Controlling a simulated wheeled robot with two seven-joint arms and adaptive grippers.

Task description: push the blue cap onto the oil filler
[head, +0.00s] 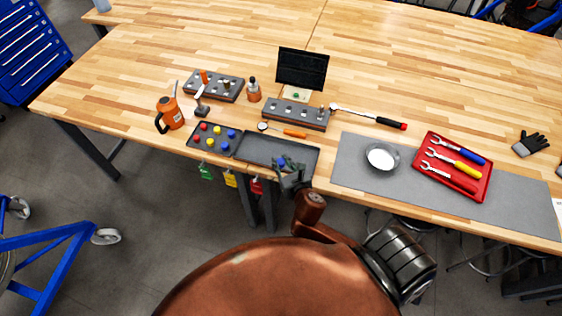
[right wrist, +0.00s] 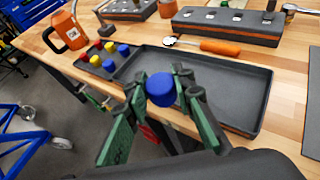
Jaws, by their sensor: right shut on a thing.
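The blue cap (right wrist: 161,89) is held between the fingertips of my right gripper (right wrist: 161,93). Its round blue face shows in the right wrist view, with a finger on each side. In the head view the same cap (head: 281,161) is small and partly covered by my right gripper (head: 287,166), which is by the front edge of the long dark tray. The cap's underside is hidden. I cannot pick out the oil filler in either view. My left gripper is not in view.
The long dark tray (head: 265,148) looks empty. Left of it, a smaller tray (head: 196,143) holds several red, yellow and blue caps. An orange oil can (head: 172,113) stands further left. A grey mat (head: 345,165) carries a bowl (head: 397,162) and a red wrench tray (head: 436,187).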

